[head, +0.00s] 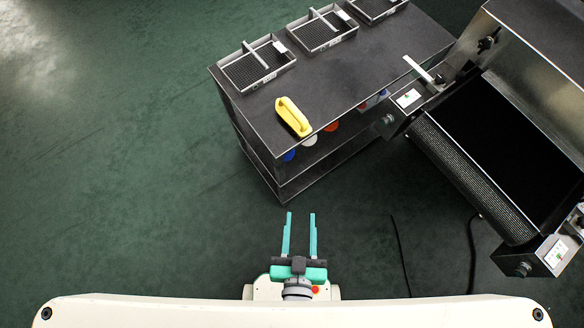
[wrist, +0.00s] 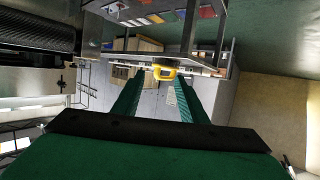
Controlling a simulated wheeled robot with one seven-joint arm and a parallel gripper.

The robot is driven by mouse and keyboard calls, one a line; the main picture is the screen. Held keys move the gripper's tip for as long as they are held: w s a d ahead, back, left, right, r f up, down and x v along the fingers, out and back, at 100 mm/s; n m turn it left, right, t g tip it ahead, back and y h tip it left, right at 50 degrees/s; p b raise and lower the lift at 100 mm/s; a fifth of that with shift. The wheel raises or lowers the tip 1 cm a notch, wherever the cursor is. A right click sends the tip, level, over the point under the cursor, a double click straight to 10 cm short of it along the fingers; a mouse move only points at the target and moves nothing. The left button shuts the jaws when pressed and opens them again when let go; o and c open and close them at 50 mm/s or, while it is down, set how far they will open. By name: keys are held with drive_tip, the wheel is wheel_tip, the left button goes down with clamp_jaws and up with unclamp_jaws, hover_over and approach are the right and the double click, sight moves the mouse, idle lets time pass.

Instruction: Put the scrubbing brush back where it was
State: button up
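The scrubbing brush, with a yellow handle (head: 294,116), lies on the dark top of the cart (head: 350,85), close to its front edge. It also shows in the wrist view as a yellow shape (wrist: 164,73) between my fingers, some distance beyond them. My gripper (head: 300,215) is open and empty, in front of the cart and apart from it. Its two green fingers (wrist: 156,85) are spread apart and point toward the cart. The underside of the brush is hidden.
Several wire-bottomed trays, one at the left (head: 257,64), stand along the back of the cart. Bottles with coloured caps (head: 331,126) sit on its lower shelf. The dryer's dark belt (head: 500,150) is at the right. A cable (head: 402,255) lies on the floor. The left floor is clear.

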drive_tip(key=shift+n+t+y, duration=0.3)
drive_tip(key=shift+t+y, duration=0.1)
drive_tip(key=shift+t, duration=0.1)
drive_tip(key=s+a+r, duration=0.1)
drive_tip(key=r, duration=0.1)
drive_tip(key=s+a+r, duration=0.1)
drive_tip(key=s+r, duration=0.1)
drive_tip(key=shift+s+a, duration=0.1)
drive_tip(key=shift+s, duration=0.05)
idle(0.7)
